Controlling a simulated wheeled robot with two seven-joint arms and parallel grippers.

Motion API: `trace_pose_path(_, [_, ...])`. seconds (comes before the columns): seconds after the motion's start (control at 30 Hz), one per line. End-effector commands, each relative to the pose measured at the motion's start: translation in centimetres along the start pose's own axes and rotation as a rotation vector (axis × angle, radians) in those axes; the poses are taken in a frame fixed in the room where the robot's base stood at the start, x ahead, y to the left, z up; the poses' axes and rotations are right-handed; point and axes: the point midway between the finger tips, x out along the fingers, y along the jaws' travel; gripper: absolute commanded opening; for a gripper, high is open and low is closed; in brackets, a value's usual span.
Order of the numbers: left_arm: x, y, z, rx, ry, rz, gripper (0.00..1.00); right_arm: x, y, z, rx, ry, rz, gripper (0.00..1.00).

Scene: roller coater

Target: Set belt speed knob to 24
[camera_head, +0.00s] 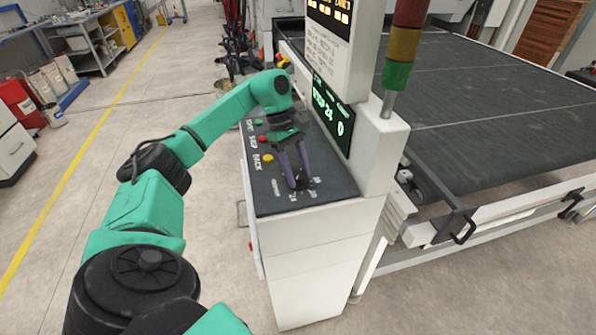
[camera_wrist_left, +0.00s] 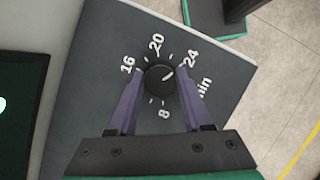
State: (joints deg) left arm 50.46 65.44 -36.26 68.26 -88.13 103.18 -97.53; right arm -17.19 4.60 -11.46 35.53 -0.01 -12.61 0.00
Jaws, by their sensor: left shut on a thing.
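The belt speed knob (camera_wrist_left: 160,79) is a round black dial on the dark panel, with numbers 8, 16, 20 and 24 around it. Its white pointer mark is turned to the upper right in the wrist view, toward the 24 label (camera_wrist_left: 190,58). My left gripper (camera_wrist_left: 160,82) has its purple fingers on both sides of the knob, shut on it. In the head view, the left gripper (camera_head: 299,180) reaches down to the near end of the console panel and mostly hides the knob. My right gripper is not in view.
The console (camera_head: 316,243) carries green, red and yellow buttons (camera_head: 264,139) beyond the knob. The wide dark belt (camera_head: 480,105) lies further right.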

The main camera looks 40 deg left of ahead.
Motion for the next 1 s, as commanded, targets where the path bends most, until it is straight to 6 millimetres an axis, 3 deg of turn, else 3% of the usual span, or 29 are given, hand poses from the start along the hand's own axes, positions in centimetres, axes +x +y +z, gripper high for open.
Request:
trace_pose_path(0.03, [-0.1, 0.1, -0.1, 0.000, 0.002, 0.004, 0.00, 0.0, 0.0, 0.0, 0.000, 0.000, 0.000, 0.50])
trace_pose_path(0.07, [-0.1, 0.1, -0.1, -0.001, 0.002, 0.004, 0.61, 0.0, 0.0, 0.0, 0.000, 0.000, 0.000, 0.50])
trace_pose_path(0.1, [-0.1, 0.1, 0.0, -0.001, 0.002, 0.004, 0.76, 0.0, 0.0, 0.0, 0.000, 0.000, 0.000, 0.50])
trace_pose_path(0.13, [-0.1, 0.1, 0.0, -0.001, 0.001, 0.004, 0.80, 0.0, 0.0, 0.0, 0.000, 0.000, 0.000, 0.50])
trace_pose_path(0.43, [-0.1, 0.0, 0.0, -0.001, 0.000, 0.002, 0.80, 0.0, 0.0, 0.0, 0.000, 0.000, 0.000, 0.50])
trace_pose_path(0.57, [-1.1, 0.1, -0.1, -0.001, 0.000, 0.005, 0.80, 0.3, 0.0, 0.0, 0.000, 0.000, 0.000, 0.50])
trace_pose_path(0.77, [-5.7, 0.2, 0.0, 0.000, -0.001, 0.010, 0.80, 1.0, -0.1, 0.1, 0.000, 0.000, -0.001, 0.50])
trace_pose_path(0.9, [-11.2, 0.1, 0.4, -0.004, 0.001, 0.008, 0.80, -2.0, -0.1, -0.2, 0.001, 0.000, -0.001, 0.50])
trace_pose_path(1.0, [-13.5, 0.0, 0.3, -0.004, 0.001, 0.006, 0.80, -3.7, 0.0, -0.3, 0.001, 0.000, -0.001, 0.50])
